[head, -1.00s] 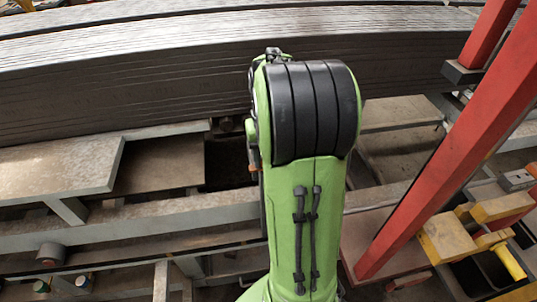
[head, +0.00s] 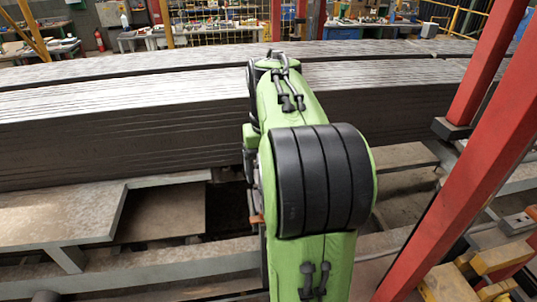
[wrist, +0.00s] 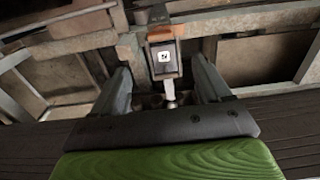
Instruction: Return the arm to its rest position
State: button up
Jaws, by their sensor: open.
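My green and black arm (head: 313,180) fills the middle of the head view, folded at a thick black-ringed joint. My gripper is hidden behind the arm there. In the wrist view my gripper (wrist: 161,65) is open, with its two grey fingers apart. A small block with a white marked square (wrist: 163,57) and an orange top shows between the fingers in the picture. I cannot tell what it is or how far beyond the fingertips it lies. No hollow brick can be made out for sure in either view.
A long stack of grey sheets (head: 120,125) runs across behind the arm. Red posts (head: 455,180) stand close on the right, with yellow clamps (head: 500,258) below. Metal ledges and beams (head: 50,215) lie at left. Workbenches (head: 365,32) are far behind.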

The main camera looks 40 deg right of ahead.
notch_tip(320, 180, up, 3)
jog(key=shift+f, duration=0.2)
dwell(0.4)
jog(key=s+a+f+n+t, duration=0.2)
jog(key=s+a, duration=0.3)
jog(key=a, duration=0.5)
jog(key=s+a+f+n+t, duration=0.3)
jog(key=s+a, duration=0.3)
jog(key=a, duration=0.4)
jog(key=shift+n+t, duration=0.3)
jog(key=shift+n, duration=0.5)
